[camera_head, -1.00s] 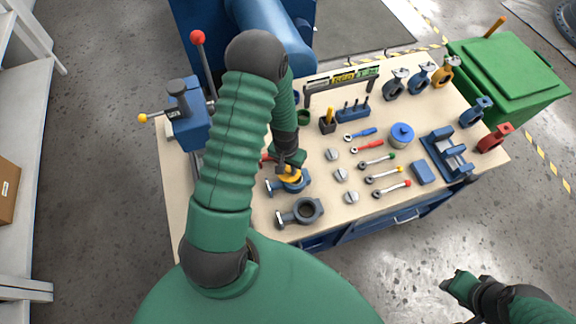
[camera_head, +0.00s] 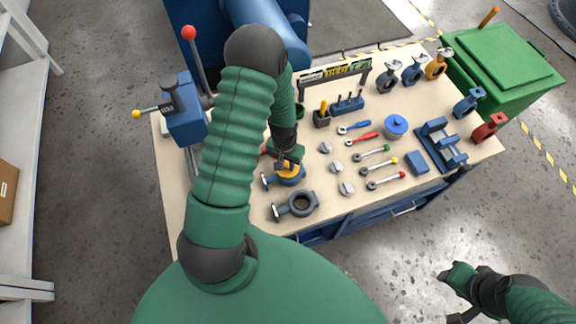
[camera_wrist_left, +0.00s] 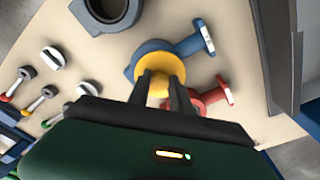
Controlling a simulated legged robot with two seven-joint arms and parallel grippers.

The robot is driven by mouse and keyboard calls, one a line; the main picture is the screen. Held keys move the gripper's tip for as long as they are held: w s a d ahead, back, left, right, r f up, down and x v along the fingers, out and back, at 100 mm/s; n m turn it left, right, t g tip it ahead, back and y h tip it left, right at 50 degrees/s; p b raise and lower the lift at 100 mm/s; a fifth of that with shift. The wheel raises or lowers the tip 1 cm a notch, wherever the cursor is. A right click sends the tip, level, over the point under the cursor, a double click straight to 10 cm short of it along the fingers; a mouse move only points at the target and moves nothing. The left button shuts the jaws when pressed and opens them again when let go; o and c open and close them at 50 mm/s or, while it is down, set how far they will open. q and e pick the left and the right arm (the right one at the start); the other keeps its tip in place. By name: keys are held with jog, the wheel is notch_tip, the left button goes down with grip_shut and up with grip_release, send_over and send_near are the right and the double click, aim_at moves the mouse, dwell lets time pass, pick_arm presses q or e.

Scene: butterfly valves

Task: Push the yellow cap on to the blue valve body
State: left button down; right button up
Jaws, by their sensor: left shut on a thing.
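The blue valve body (camera_head: 270,180) lies flat near the front left of the bench, and it also shows in the left wrist view (camera_wrist_left: 190,45). The yellow cap (camera_head: 289,171) is at the blue body's ring and covers its opening; in the left wrist view the cap (camera_wrist_left: 152,62) shows between the fingers. I cannot tell how deep it sits. My left gripper (camera_head: 286,160) points down and is shut on the yellow cap; its two dark fingers show in the left wrist view (camera_wrist_left: 160,85). My right gripper (camera_head: 458,280) is off the bench at lower right; its jaws are unclear.
A grey valve body (camera_head: 297,204) lies just in front of the blue one. A red valve body (camera_wrist_left: 205,100) is close behind. Several wrenches (camera_head: 370,155) lie to the right.

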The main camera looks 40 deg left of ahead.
pick_arm(q)
jog(key=shift+d+f, duration=0.15)
jog(key=shift+d, duration=0.15)
jog(key=shift+a+f+b, duration=0.3)
jog(key=shift+a+f, duration=0.05)
jog(key=shift+a, duration=0.1)
jog(key=shift+s+d+f, duration=0.2)
jog(key=shift+d, duration=0.15)
pick_arm(e)
jog(key=shift+s+d+f, duration=0.15)
jog(key=shift+d+f, duration=0.2)
jog(key=shift+f, duration=0.25)
pick_arm(q)
jog(key=shift+f+b, duration=0.15)
jog(key=shift+b, duration=0.15)
jog(key=shift+d, duration=0.2)
pick_arm(e)
jog(key=shift+s+r, duration=0.1)
jog(key=shift+a, duration=0.2)
pick_arm(q)
jog(key=shift+f, duration=0.15)
jog(key=shift+d, duration=0.2)
pick_arm(e)
jog(key=shift+d, duration=0.2)
